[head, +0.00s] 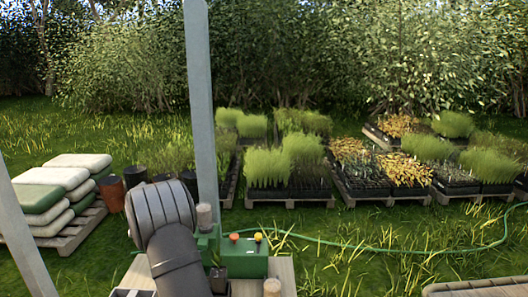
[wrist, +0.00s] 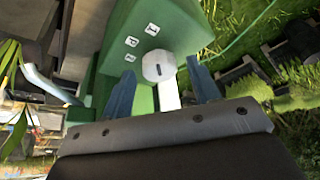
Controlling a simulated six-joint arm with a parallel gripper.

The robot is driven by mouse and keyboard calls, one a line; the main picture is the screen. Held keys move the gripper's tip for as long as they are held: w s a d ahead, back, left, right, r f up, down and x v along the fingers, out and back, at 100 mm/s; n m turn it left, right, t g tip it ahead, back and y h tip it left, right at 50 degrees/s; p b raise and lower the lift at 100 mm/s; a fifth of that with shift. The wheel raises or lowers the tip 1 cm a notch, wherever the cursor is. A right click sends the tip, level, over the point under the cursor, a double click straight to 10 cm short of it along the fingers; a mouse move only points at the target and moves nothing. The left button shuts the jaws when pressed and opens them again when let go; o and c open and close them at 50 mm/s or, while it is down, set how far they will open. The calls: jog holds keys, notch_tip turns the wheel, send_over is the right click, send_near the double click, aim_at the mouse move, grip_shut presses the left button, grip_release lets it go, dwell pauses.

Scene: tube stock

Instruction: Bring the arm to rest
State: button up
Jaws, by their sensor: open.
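My gripper (wrist: 160,68) shows in the wrist view with its two blue fingers spread and nothing held between them. A pale round knob with a dark slot (wrist: 158,66) on a green box (wrist: 182,22) lies beyond the fingertips, between them in the picture. I cannot tell how far off it is. In the head view my dark arm rises in the front and hides the gripper. The green box (head: 252,264) stands just right of the arm, with a red knob (head: 234,237) and a yellow knob (head: 258,237) on top.
A small dark pot (head: 218,280) stands by the box on a wooden bench (head: 284,272). Grey posts (head: 201,120) rise close to the arm. Stacked sacks (head: 62,180) lie on a pallet at left. Plant pallets (head: 290,201) and a green hose (head: 400,249) lie beyond on grass.

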jog(key=n+y, duration=0.1)
jog(key=n, duration=0.2)
jog(key=n+t+y, duration=0.1)
jog(key=n, duration=0.2)
jog(key=shift+d+n, duration=0.15)
jog(key=shift+n, duration=0.25)
jog(key=shift+d+n+g+y, duration=0.15)
jog(key=shift+n+y, duration=0.5)
jog(key=shift+n, duration=0.85)
jog(key=shift+n+g+y, duration=0.15)
jog(key=shift+n+y, duration=0.5)
jog(key=shift+n, duration=0.85)
